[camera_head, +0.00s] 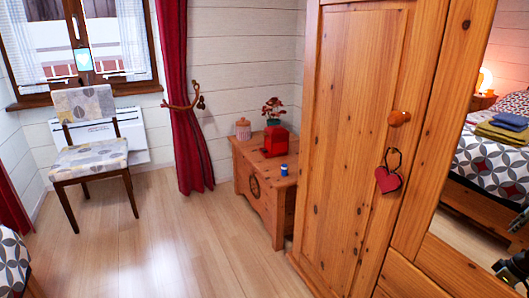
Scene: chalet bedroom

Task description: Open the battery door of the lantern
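A red boxy object (276,140) stands on a low wooden chest (262,200) beside the wardrobe. It may be the lantern, but it is too small in this view to be sure, and I cannot make out a battery door on it. A small blue cylinder (284,170) stands on the chest in front of it, near the right edge.
A large wooden wardrobe (350,130) with a red heart ornament (388,180) stands close on the right. A pink jar (243,129) and a potted plant (272,112) are at the chest's back. A chair (88,155) stands left. The wooden floor (165,240) is clear.

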